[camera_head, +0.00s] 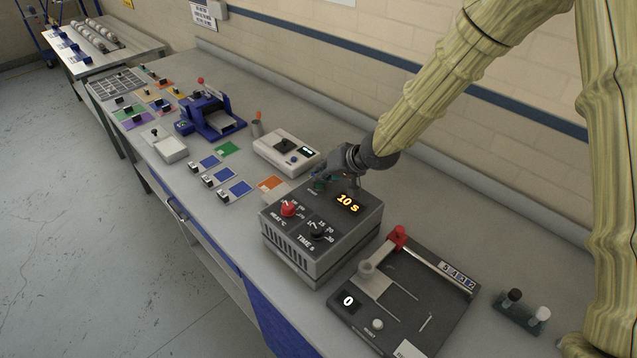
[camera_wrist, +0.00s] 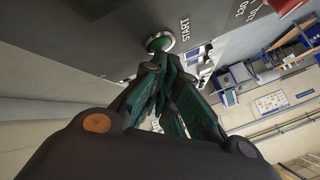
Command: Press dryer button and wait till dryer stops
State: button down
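The dryer (camera_head: 322,232) is a dark grey box on the bench. Its display (camera_head: 347,203) reads "10 s" in orange. A red heat knob (camera_head: 288,208) and a black time knob (camera_head: 316,233) are on its top panel. The green START button (camera_wrist: 160,42) shows in the wrist view; in the head view the green button (camera_head: 318,186) is partly hidden by my gripper. My gripper (camera_head: 322,177) is over the back left of the panel. In the wrist view the fingertips (camera_wrist: 160,66) are together and empty, close to the button; contact cannot be told.
A white device with a small display (camera_head: 287,152) stands just left of the dryer. A dark tester board with a red-topped arm (camera_head: 405,295) lies to the right. Blue and orange swatches and a blue press (camera_head: 212,117) are farther left. The wall is behind the bench.

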aim_at(322, 185)
jog(key=shift+s+d+r, duration=0.1)
jog(key=shift+s+r, duration=0.25)
jog(key=shift+s, duration=0.3)
jog(key=shift+w, duration=0.3)
jog(key=shift+r, duration=0.1)
jog(key=shift+r+p, duration=2.35)
jog(key=shift+r, duration=0.2)
